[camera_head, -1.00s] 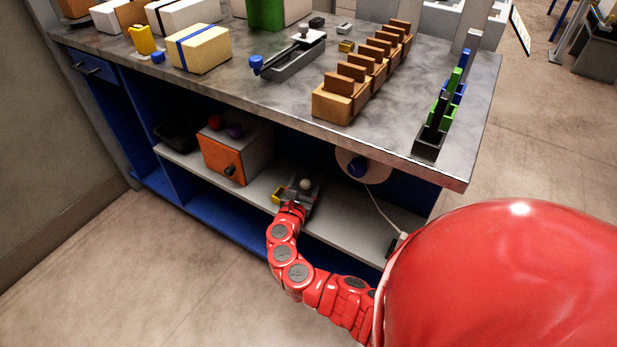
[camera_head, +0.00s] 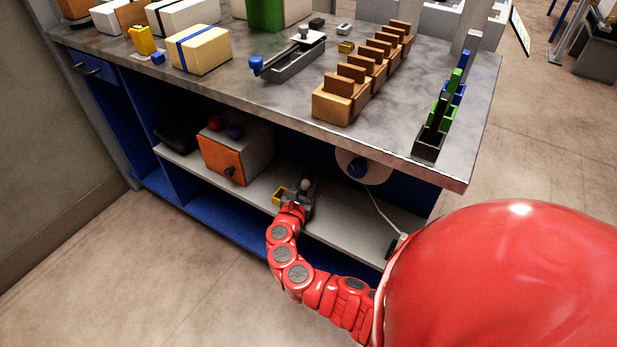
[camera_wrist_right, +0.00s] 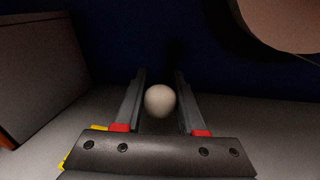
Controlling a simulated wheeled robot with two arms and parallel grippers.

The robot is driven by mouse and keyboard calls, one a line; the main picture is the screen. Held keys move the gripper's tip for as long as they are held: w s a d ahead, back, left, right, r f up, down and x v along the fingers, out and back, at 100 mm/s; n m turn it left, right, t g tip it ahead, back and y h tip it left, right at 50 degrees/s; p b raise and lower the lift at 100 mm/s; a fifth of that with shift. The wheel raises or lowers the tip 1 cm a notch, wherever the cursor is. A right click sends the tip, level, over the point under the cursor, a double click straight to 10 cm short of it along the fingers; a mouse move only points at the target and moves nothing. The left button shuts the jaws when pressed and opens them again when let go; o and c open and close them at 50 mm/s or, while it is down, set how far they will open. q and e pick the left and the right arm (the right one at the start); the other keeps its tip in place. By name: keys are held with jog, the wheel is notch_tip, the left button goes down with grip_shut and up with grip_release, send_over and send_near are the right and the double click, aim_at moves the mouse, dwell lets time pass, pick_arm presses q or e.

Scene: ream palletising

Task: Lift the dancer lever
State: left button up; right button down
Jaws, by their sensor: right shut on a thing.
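A pale round knob (camera_head: 305,184), which I take to be the end of the dancer lever, is above the lower shelf under the workbench. In the right wrist view the knob (camera_wrist_right: 160,101) sits between the two dark fingers of my right gripper (camera_wrist_right: 160,78). The gripper (camera_head: 300,196) is shut on it, at the end of my red arm, inside the shelf opening. The lever's stem and pivot are hidden behind the gripper. My left gripper is not in view.
An orange-fronted box (camera_head: 222,160) stands left on the shelf (camera_head: 345,212). The bench top (camera_head: 270,100) overhangs.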

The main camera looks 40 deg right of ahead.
dwell(0.8)
jog(key=r+y+p, duration=0.1)
jog(key=r+p, duration=0.1)
jog(key=p, duration=0.4)
jog(key=r+g+y+p, duration=0.1)
jog(key=p, duration=0.5)
jog(key=shift+a+r+m+g+p, duration=0.2)
jog(key=shift+r+m+g+p, duration=0.1)
jog(key=shift+r+p, duration=0.1)
jog(key=shift+w+d+r+m+g+y+p, duration=0.15)
jog(key=shift+r+g+y+p, duration=0.6)
jog(key=shift+p, duration=2.9)
jog(key=shift+s+d+m+g+y+p, duration=0.2)
jog(key=shift+y+p, duration=1.05)
jog(key=shift+p, duration=2.45)
jog(key=shift+w+d+r+m+g+y+p, duration=0.15)
jog(key=shift+r+g+y+p, duration=0.6)
jog(key=shift+p, duration=2.9)
jog(key=shift+f+y, duration=0.25)
jog(key=shift+f, duration=0.15)
jog(key=c, duration=0.5)
grip_release()
jog(key=shift+a, duration=0.1)
